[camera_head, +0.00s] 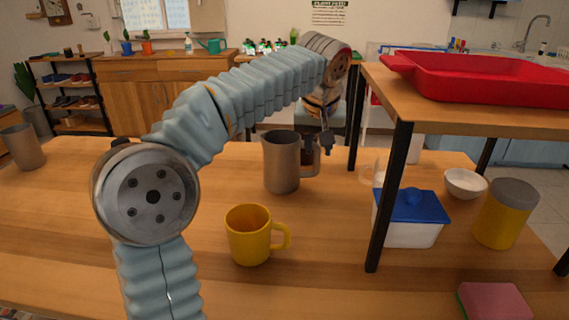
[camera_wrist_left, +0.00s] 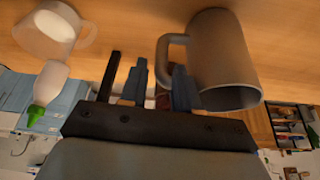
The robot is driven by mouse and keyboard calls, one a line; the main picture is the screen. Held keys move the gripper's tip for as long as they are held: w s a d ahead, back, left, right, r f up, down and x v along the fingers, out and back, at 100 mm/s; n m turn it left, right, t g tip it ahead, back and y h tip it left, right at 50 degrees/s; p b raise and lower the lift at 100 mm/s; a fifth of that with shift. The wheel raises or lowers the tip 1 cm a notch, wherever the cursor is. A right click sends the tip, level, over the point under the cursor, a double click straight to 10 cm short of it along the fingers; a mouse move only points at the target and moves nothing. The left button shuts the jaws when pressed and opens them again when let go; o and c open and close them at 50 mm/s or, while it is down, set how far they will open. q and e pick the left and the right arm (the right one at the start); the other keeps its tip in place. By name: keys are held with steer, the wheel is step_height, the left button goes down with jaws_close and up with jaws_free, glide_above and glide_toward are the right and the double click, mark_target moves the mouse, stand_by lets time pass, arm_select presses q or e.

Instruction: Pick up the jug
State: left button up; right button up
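A grey metal jug (camera_head: 281,163) stands upright near the middle of the wooden table. In the left wrist view the jug (camera_wrist_left: 228,58) shows its open mouth and its handle on the left. My left gripper (camera_head: 318,143) reaches over the table to the jug's far right side, partly hidden behind it. The right finger overlaps the gap between handle and body. I cannot tell whether either finger touches. My right gripper is not in view.
A yellow mug (camera_head: 249,235) stands in front of the jug. A shelf (camera_head: 480,118) with a red tray (camera_head: 490,80) rises at the right, above a blue-lidded box (camera_head: 412,220) and a yellow canister (camera_head: 506,214). A clear cup (camera_wrist_left: 52,30) is left of my fingers in the wrist view.

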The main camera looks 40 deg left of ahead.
mark_target(317, 153)
arm_select(q)
steer(key=x, duration=0.4)
steer(key=shift+s+a, duration=0.1)
jaws_close()
stand_by(1.3)
